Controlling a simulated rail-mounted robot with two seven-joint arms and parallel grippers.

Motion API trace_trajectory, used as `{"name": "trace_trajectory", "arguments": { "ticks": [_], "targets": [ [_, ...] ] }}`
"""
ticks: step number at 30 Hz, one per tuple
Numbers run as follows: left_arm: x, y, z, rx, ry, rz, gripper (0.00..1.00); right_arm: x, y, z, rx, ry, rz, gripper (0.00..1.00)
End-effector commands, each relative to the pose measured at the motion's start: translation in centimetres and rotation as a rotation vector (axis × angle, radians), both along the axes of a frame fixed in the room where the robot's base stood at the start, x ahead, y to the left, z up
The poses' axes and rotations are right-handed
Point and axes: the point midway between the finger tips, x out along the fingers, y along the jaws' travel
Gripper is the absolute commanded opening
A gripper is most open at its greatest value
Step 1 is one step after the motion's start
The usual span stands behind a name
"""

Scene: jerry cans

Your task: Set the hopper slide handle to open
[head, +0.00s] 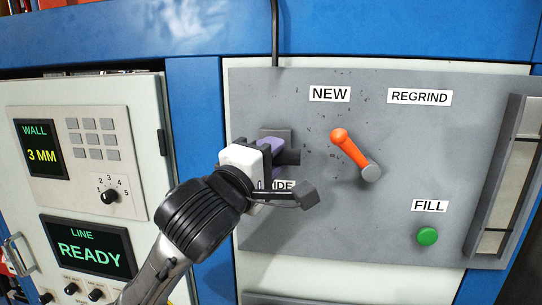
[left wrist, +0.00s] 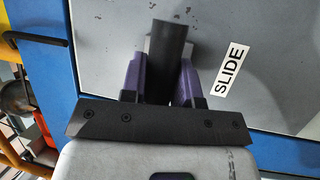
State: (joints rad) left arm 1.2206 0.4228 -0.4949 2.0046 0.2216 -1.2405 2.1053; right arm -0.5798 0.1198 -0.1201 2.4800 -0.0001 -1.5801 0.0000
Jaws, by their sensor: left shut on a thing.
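The slide handle is a dark bar (left wrist: 167,62) standing out from a small grey mount on the panel. In the head view the handle (head: 289,157) shows only in part behind my gripper. My left gripper (head: 271,146) has purple fingers closed on the handle; in the left wrist view the fingers (left wrist: 160,78) lie on both sides of it. The SLIDE label (left wrist: 229,70) is readable in the left wrist view and partly covered in the head view. No open or shut marking shows, so I cannot tell the handle's setting. My right gripper is not in view.
An orange lever (head: 350,150) sits right of my gripper, between the NEW and REGRIND labels and tilted toward NEW. A green FILL button (head: 428,236) is lower right. A control panel with a READY screen (head: 87,247) is at left. A vertical grab handle (head: 508,180) is at the right edge.

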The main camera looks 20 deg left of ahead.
Motion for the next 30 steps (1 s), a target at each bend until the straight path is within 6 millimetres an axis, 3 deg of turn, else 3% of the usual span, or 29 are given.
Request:
{"name": "trace_trajectory", "arguments": {
  "ticks": [5, 15, 26, 27, 30],
  "targets": [
    [-0.6, -0.2, -0.1, -0.001, -0.001, -0.002, 0.0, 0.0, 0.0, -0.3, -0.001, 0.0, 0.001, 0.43],
    [-6.8, -1.7, 0.0, -0.002, -0.003, -0.006, 0.0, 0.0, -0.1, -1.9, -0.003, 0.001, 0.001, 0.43],
    [-7.5, -1.7, 0.0, 0.001, 0.001, -0.003, 0.0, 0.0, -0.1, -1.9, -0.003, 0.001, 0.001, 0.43],
    [-7.5, -1.7, 0.0, 0.001, 0.001, -0.003, 0.29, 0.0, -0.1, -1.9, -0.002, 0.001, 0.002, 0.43],
    [-7.4, -1.7, 0.0, 0.001, 0.001, -0.002, 0.39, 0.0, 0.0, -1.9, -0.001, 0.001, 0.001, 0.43]
  ]
}}
